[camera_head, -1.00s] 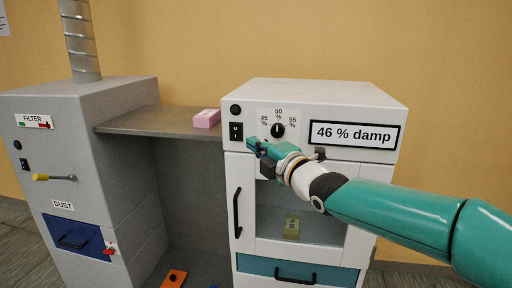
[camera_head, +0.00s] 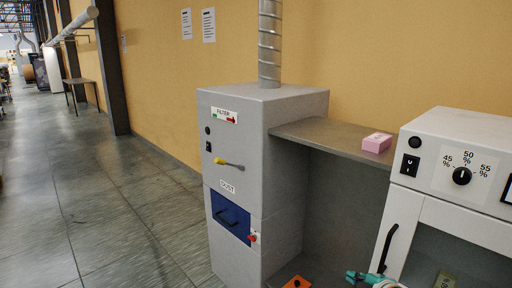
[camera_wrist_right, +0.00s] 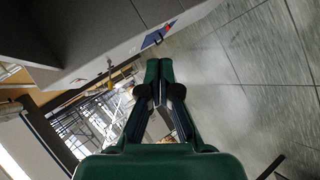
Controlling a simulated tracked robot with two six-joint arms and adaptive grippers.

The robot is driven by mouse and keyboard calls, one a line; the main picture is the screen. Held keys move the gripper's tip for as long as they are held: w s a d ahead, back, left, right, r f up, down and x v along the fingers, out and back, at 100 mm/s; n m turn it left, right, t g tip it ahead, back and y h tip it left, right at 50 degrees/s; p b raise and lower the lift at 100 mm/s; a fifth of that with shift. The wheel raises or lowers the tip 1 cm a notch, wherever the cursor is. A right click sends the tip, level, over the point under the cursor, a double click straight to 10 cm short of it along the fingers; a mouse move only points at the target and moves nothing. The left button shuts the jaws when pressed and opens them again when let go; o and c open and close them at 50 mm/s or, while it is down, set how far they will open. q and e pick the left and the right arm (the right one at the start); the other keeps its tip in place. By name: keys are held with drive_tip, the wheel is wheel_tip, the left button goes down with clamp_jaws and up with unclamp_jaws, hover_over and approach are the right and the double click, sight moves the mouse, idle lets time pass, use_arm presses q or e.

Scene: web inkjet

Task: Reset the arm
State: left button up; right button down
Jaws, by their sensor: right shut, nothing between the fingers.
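My right gripper (camera_head: 356,276) shows at the bottom edge of the head view, in front of the white cabinet and below its handle. It is green, and most of its arm is cut off by the frame. In the right wrist view the two green fingers (camera_wrist_right: 159,66) meet at their tips with nothing between them. The gripper touches nothing that I can see. My left gripper is in neither view.
The white cabinet (camera_head: 455,130) with dial (camera_head: 462,176) and switch (camera_head: 410,165) stands right. A grey filter unit (camera_head: 235,140) with a blue dust drawer (camera_head: 230,215) stands left of it. A pink block (camera_head: 377,143) lies on the shelf (camera_head: 330,138). The floor (camera_head: 110,190) at left is open.

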drive_tip(key=s+a+f+m+g, duration=0.2)
drive_tip(key=s+a+f, duration=0.1)
drive_tip(key=s+f, duration=0.3)
drive_tip(key=s+a+f+m+g+y+p, duration=0.1)
drive_tip(key=s+a+f+m+g, duration=0.2)
drive_tip(key=f, duration=0.5)
drive_tip(key=s+a+f+m+g, duration=0.1)
drive_tip(key=s+a+f, duration=0.35)
drive_tip(key=f, duration=0.25)
drive_tip(key=s+a+f+m+g, duration=0.1)
drive_tip(key=s+f+m+g, duration=0.1)
drive_tip(key=s+m, duration=0.4)
drive_tip(key=s+a+f+m+g, duration=0.2)
drive_tip(key=s+f+m+g, duration=0.1)
drive_tip(key=s+m, duration=0.4)
drive_tip(key=s+f, duration=0.1)
drive_tip(key=s, duration=0.2)
drive_tip(key=shift+s+f+y+p, duration=0.3)
drive_tip(key=shift+s, duration=0.1)
